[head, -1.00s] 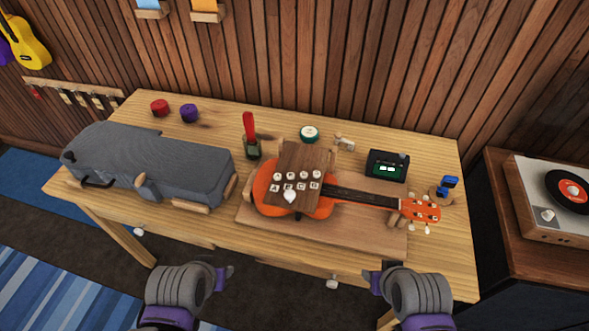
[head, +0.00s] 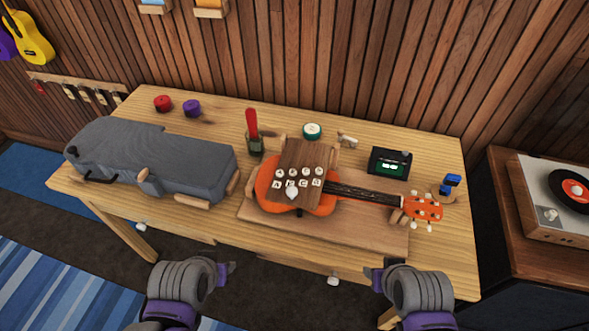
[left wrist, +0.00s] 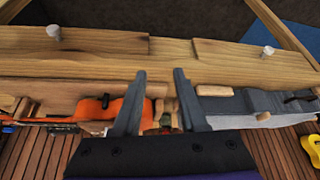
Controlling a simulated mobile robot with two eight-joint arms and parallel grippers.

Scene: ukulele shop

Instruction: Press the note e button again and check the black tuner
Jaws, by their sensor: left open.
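The orange ukulele (head: 268,188) lies on a wooden board (head: 365,236) on the workbench, its neck to the right. A brown panel (head: 301,153) over its body carries several white buttons above small letter tiles. The tile second from left (head: 290,183) looks like E. The black tuner (head: 389,162) stands behind the neck with a lit green screen; its marks are too small to read. My left gripper (head: 226,270) is open and empty in front of the bench; its fingers (left wrist: 160,78) show in the left wrist view. My right gripper (head: 374,274) is also in front, touching nothing; its opening is unclear.
A grey case (head: 150,158) fills the bench's left side. A green cup with a red-handled tool (head: 253,130), a teal round tin (head: 312,131) and a blue clip device (head: 451,184) stand around the ukulele. A turntable (head: 540,205) is at right.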

